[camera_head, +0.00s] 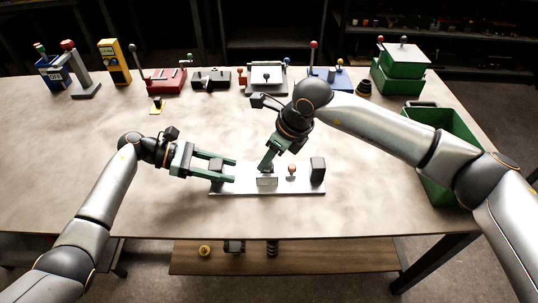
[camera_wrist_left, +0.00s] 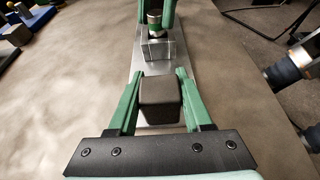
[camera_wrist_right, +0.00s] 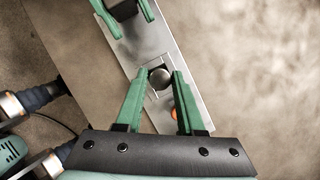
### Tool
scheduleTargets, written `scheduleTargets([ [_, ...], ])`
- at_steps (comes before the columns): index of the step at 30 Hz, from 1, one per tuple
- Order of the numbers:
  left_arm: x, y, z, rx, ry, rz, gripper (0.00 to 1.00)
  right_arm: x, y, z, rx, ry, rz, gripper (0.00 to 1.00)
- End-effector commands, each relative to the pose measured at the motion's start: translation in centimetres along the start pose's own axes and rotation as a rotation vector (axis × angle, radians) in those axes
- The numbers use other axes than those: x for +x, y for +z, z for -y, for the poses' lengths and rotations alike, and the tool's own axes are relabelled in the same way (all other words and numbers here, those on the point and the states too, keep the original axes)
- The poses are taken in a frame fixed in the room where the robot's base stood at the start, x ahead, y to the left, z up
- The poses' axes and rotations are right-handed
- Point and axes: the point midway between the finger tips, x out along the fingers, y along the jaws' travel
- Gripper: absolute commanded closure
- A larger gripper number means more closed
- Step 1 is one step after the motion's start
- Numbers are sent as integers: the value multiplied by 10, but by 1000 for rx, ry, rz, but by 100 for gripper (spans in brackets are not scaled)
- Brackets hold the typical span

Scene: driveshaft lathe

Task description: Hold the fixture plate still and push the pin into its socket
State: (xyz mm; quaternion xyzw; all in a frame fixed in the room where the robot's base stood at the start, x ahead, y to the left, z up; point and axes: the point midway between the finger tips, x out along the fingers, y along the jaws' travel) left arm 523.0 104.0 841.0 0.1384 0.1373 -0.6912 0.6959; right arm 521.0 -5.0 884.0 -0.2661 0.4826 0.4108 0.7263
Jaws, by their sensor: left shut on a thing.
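The silver fixture plate (camera_head: 240,190) lies flat near the front of the table. My left gripper (camera_head: 232,170) is shut on the dark block (camera_wrist_left: 160,100) at the plate's left end. A metal socket block (camera_head: 267,181) stands mid-plate; it also shows in the left wrist view (camera_wrist_left: 158,48). My right gripper (camera_head: 266,167) points down above this block. A round grey pin (camera_wrist_right: 160,77) sits between its fingertips, directly over the block. The fingers look close against the pin, but I cannot tell if they grip it. The pin's lower end and the socket hole are hidden.
A small orange-red knob (camera_head: 291,168) and another dark block (camera_head: 317,168) stand on the plate's right part. A green bin (camera_head: 447,125) stands at the right table edge. Several devices line the back. The table left of the plate is clear.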

Motion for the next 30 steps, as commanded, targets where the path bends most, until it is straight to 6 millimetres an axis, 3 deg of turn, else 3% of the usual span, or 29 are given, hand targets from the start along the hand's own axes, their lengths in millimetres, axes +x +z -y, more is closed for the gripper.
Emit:
scheduleTargets([
  [1,3,-8,4,-10,-10,-11,100,0,0,0,0,0,0,55],
  [6,3,-8,4,-10,-10,-11,100,0,0,0,0,0,0,38],
  [17,3,-7,4,-10,-10,-11,100,-9,1,0,0,-1,0,38],
  [30,3,-8,4,-10,-10,-11,100,-97,2,1,0,-3,3,38],
])
